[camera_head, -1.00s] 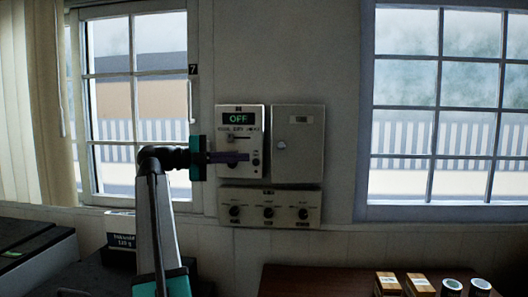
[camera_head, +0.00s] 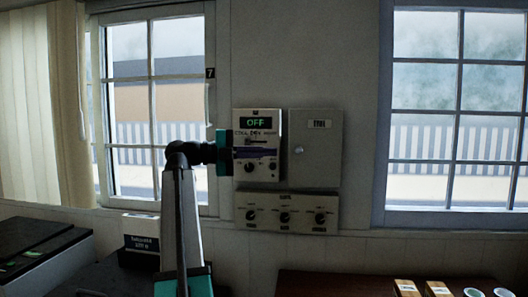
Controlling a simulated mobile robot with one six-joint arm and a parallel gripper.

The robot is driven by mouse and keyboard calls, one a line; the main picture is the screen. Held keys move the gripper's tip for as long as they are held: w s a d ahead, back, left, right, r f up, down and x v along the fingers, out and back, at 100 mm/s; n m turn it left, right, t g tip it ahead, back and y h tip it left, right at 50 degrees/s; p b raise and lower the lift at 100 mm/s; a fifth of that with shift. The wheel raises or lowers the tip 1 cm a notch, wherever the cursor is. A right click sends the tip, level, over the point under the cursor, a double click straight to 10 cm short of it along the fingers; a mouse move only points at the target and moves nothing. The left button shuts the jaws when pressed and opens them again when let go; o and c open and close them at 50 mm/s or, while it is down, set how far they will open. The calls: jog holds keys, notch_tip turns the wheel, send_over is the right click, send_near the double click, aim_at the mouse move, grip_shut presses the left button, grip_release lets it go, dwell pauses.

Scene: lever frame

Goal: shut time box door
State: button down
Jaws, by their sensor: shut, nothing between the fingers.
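The time box (camera_head: 314,172) is a grey wall box with a small label near its top and a round knob (camera_head: 299,150) at the left of its door. Its door (camera_head: 325,148) looks flat against the box; a small gap cannot be ruled out from this view. My gripper (camera_head: 275,152) is shut and empty, with dark purple fingers pointing right. It is in front of the control panel (camera_head: 243,116) just left of the time box, its tips near the panel's right edge. Touching cannot be told. The fingers hide part of the panel's middle.
The panel shows a green OFF display (camera_head: 255,123). A lower box with several knobs (camera_head: 285,229) is beneath. Windows (camera_head: 455,110) flank the boxes on both sides. A brown table (camera_head: 330,284) with small blocks and cans stands at the lower right. Wall right of the time box is clear.

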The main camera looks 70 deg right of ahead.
aim_at(296, 150)
jog(key=shift+s+d+f+p, duration=0.1)
jog(key=shift+s+d+p, duration=0.5)
jog(key=shift+s+d, duration=0.5)
jog(key=shift+s+d+f+p, duration=0.1)
jog(key=shift+s+d+p, duration=0.65)
jog(key=shift+d, duration=0.7)
jog(key=shift+s+d+p, duration=0.5)
jog(key=shift+s+d, duration=0.55)
jog(key=shift+d, duration=0.2)
jog(key=shift+d+f+b, duration=0.1)
jog(key=shift+b, duration=0.25)
jog(key=w+d+b, duration=0.1)
jog(key=d+b, duration=0.1)
jog(key=b, duration=0.3)
jog(key=shift+w+d, duration=0.15)
jog(key=shift+w, duration=0.05)
jog(key=shift+w+d+b, duration=0.1)
jog(key=shift+b, duration=0.55)
jog(key=shift+r, duration=0.25)
